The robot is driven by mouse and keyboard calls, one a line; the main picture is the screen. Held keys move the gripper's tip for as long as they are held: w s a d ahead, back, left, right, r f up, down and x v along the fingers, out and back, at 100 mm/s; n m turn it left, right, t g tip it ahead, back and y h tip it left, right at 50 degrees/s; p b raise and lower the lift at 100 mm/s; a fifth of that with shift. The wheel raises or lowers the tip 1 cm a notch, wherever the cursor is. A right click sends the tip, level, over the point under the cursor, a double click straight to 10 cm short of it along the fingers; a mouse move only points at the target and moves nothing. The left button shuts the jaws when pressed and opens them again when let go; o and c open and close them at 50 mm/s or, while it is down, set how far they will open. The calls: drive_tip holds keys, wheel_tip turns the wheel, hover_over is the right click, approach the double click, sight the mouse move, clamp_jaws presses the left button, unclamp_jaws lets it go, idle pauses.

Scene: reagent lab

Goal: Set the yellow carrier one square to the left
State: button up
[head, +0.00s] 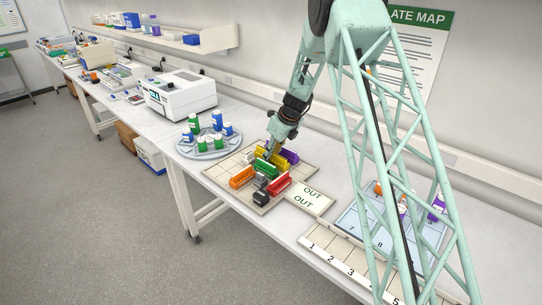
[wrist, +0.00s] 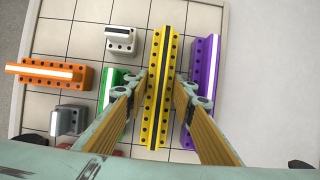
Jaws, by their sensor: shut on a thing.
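The yellow carrier (wrist: 162,75) is a long bar with rows of dark holes and a dark stripe along its middle. It runs up the centre of the wrist view, over the gridded board (wrist: 65,12). My gripper (wrist: 158,88) has its two fingers on either side of the carrier and is shut on it. In the head view my gripper (head: 268,153) is at the board's far part, with the yellow carrier (head: 277,161) partly hidden below it. I cannot tell whether the carrier touches the board.
A purple carrier (wrist: 205,70) stands right of the yellow one. A green carrier (wrist: 112,85) is to the left, partly behind a finger. Further left are an orange carrier (wrist: 48,74) and grey block (wrist: 68,120). A white block (wrist: 121,41) stands upper left. A red carrier (head: 277,184) is nearer.

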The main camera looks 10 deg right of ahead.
drive_tip(key=o, duration=0.6)
drive_tip(key=shift+f, duration=0.1)
drive_tip(key=shift+o, duration=0.2)
drive_tip(key=shift+r, duration=0.2)
drive_tip(key=shift+p+v, duration=0.55)
drive_tip(key=shift+v, duration=5.35)
drive_tip(key=shift+r, duration=0.1)
